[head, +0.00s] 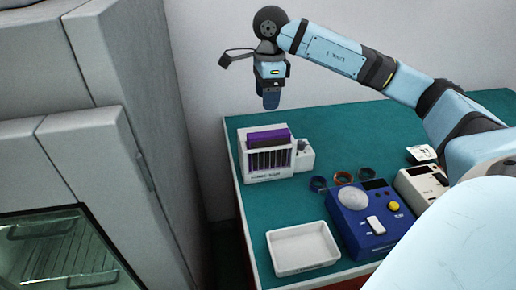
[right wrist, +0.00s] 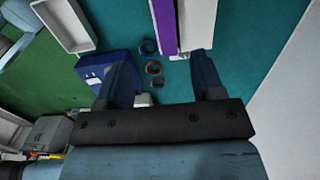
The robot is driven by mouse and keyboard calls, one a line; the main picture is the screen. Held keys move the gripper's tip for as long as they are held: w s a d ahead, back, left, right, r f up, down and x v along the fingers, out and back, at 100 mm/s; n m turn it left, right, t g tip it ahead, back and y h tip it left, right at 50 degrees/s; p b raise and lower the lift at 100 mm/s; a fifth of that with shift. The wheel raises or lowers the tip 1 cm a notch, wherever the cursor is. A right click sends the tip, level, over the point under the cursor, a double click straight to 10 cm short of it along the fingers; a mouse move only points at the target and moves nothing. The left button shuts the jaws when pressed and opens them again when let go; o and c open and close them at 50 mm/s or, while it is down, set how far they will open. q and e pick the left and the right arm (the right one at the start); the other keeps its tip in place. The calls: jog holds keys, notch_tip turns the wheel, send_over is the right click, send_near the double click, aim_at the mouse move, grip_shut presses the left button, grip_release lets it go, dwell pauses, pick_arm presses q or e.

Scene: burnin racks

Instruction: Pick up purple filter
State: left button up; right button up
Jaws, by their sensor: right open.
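The purple filter (head: 266,139) sits upright in the white rack (head: 258,176) near the back left corner of the green table. In the right wrist view the filter (right wrist: 165,24) shows as a purple strip beside the pale body of the rack (right wrist: 197,24). My right gripper (head: 271,101) points down above the filter, apart from it. In the right wrist view its two dark fingers (right wrist: 166,70) are spread, with nothing between them. My left gripper is in neither view.
A white tray (head: 302,247) lies at the table's front left. A blue device (head: 369,221), small coloured rings (head: 343,178) and a white device (head: 422,184) stand right of the rack. A grey cabinet (head: 80,150) rises at the left. The table's back right is clear.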

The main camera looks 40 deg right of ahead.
jog(key=d, duration=0.1)
send_over(269, 133)
notch_tip(269, 133, down, 7)
jog(key=shift+s, duration=0.1)
jog(key=shift+f, duration=3.05)
jog(key=shift+c, duration=0.4)
grip_shut()
